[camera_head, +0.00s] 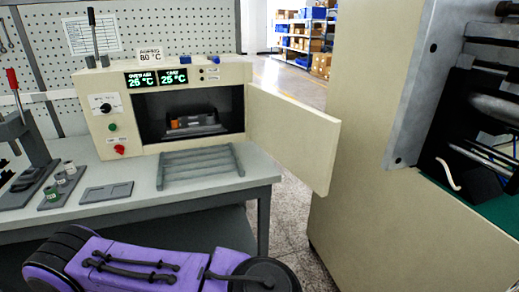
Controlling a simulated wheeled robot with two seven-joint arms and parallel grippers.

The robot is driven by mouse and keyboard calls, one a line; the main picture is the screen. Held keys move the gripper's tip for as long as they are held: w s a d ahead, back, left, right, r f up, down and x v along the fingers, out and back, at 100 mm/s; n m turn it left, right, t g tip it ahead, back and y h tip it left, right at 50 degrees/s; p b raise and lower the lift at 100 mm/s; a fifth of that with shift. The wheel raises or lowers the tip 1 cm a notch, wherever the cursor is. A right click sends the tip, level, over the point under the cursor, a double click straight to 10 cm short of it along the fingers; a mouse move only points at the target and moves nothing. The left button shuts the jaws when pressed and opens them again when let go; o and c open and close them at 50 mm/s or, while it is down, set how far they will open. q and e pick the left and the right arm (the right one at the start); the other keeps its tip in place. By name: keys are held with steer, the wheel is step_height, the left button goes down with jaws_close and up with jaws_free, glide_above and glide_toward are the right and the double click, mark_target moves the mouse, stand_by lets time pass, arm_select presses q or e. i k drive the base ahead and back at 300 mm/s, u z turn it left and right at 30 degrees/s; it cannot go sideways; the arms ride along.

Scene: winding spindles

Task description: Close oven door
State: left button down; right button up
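The cream oven (122,117) stands on the grey workbench, with its displays lit at the top front. Its door (292,137) stands open, swung out to the right from the right edge of the opening. Inside the dark chamber sits a dark object with an orange part (192,122). A purple and black arm of mine crosses the bottom of the view, in front of the bench. Its fingers are not visible. Neither gripper shows, so I cannot tell where they are relative to the door.
A grey slatted rack (197,167) lies on the bench (232,190) before the oven. A press with a red handle (14,90) and a holder with small cylinders (63,187) stand left. A large cream machine (365,150) rises at right, with floor between it and the bench.

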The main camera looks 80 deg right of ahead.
mark_target(303, 138)
steer(key=i, duration=0.15)
steer(key=z, duration=1.25)
steer(key=i, duration=1.45)
steer(key=z, duration=3.65)
